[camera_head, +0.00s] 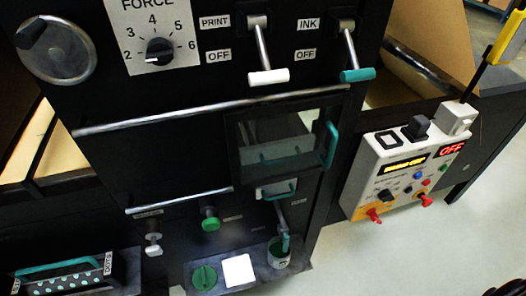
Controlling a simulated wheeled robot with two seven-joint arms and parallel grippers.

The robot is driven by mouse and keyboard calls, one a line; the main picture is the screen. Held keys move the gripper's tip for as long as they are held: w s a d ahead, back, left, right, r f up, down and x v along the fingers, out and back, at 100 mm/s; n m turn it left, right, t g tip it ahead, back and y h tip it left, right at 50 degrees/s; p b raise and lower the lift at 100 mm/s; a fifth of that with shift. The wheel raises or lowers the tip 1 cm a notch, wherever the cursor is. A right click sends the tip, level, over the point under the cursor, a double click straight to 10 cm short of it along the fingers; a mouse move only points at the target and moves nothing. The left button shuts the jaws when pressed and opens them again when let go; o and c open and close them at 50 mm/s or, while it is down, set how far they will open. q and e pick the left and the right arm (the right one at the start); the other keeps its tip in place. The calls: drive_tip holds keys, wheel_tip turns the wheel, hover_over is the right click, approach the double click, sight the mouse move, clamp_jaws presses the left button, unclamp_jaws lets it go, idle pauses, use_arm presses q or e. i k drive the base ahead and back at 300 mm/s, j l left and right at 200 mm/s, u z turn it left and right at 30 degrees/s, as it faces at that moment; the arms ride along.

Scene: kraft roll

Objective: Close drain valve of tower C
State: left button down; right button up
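No label reading tower C or drain valve is legible. A small tap with a teal handle (285,242) hangs at the lower right of the black machine front, over a small cup (279,259). I cannot tell whether the tap is open or shut. A green round knob (210,219) and a white-tipped knob (153,245) sit to its left on the lower front. A larger green knob (204,276) lies low on the ledge beside a white square (238,271). Neither gripper can be made out.
Above are a FORCE dial (160,51), a white PRINT lever (268,76), a teal INK lever (357,75) and a windowed door (280,143). A control box (408,165) showing OFF stands right. An unclear dark shape (506,288) shows bottom right.

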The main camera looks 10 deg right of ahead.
sight(286, 238)
drive_tip(key=z, duration=0.75)
